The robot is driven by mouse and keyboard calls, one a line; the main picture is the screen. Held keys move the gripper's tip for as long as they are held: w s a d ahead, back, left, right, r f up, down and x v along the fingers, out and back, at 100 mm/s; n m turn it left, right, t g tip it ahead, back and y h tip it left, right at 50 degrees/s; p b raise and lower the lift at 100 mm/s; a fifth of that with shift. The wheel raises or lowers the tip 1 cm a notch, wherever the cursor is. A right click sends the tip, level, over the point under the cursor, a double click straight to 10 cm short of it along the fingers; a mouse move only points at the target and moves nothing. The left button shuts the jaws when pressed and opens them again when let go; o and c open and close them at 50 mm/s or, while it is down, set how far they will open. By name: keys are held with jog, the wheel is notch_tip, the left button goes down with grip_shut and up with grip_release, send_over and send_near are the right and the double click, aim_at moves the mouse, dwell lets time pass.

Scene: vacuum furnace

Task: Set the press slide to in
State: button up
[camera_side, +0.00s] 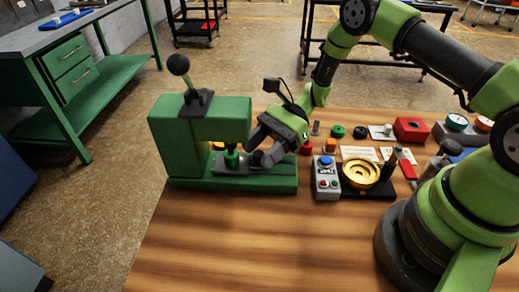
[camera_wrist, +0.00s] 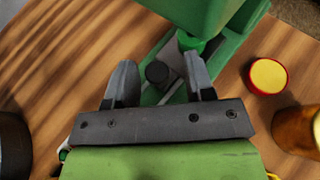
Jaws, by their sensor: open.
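The green press (camera_side: 202,140) stands at the table's left side, with a black ball-topped lever on it. Its metal slide (camera_side: 230,169) lies low on the green base, under the ram. In the wrist view a dark round knob (camera_wrist: 157,72), which looks like the slide's handle, sits between my two fingers. My gripper (camera_side: 262,158) is at the press's right front, low over the base. The wrist view shows my gripper (camera_wrist: 160,80) open, with a finger on each side of the knob and gaps between. The side view hides the knob behind the fingers.
A control box with a blue button (camera_side: 326,178) and a gold dish (camera_side: 360,172) stand right of the press. A red and yellow round piece (camera_wrist: 268,76) lies beside the base. Several small parts and a red box (camera_side: 411,129) stand farther back. The front table is clear.

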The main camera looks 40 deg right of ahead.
jog(key=v, duration=0.9)
jog(key=shift+d+r, duration=0.15)
notch_tip(320, 180, up, 10)
jog(key=s+a+n+h, duration=0.2)
jog(key=n+h, duration=0.2)
jog(key=s+r+n+t+h, duration=0.7)
jog(key=s+r+n, duration=0.3)
jog(key=s, duration=0.6)
notch_tip(320, 180, up, 3)
jog(key=shift+s+a+f+h, duration=0.15)
jog(key=shift+s+a+h, duration=0.05)
jog(key=shift+s+h, duration=0.1)
